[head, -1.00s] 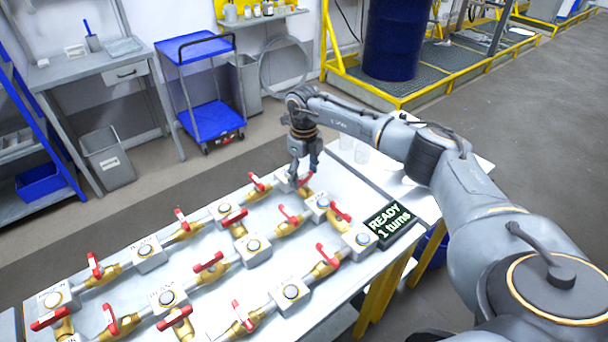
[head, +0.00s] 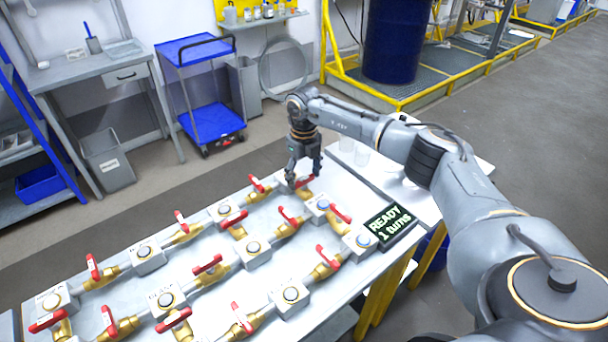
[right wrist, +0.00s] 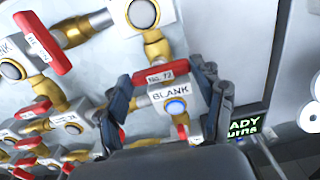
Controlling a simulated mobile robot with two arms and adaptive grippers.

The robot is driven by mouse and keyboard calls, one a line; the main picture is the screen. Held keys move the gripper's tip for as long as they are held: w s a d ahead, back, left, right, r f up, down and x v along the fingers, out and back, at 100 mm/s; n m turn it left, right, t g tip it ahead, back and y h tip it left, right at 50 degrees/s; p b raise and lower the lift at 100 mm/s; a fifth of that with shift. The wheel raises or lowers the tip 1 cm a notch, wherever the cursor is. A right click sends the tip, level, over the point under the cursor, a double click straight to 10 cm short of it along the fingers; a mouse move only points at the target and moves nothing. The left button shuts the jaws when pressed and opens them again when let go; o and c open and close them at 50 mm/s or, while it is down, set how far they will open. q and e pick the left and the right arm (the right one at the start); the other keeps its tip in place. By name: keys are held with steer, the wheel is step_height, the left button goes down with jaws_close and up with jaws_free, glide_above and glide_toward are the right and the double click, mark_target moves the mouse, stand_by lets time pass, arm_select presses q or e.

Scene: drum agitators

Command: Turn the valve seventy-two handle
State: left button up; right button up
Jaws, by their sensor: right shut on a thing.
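The valve seventy-two handle (right wrist: 160,76) is a red lever with a white "No. 72" label, at the middle of the right wrist view. My right gripper (right wrist: 166,86) is shut on it, with one dark finger on each side. In the head view my right gripper (head: 303,180) reaches down to the far right end of the valve rows and partly hides this handle. Just below the handle in the wrist view is a block labelled "BLANK" (right wrist: 172,99) with a blue-lit round face. My left gripper is not in view.
Several other brass valves with red handles (head: 208,264) stand in rows on the pale table. A display (head: 389,225) reading "READY 1 turns" sits at the table's right edge. A blue cart (head: 212,120) stands beyond the table.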

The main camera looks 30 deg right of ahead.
mark_target(304, 178)
steer(key=o, duration=1.2)
steer(key=shift+c, duration=0.2)
step_height(304, 178, up, 12)
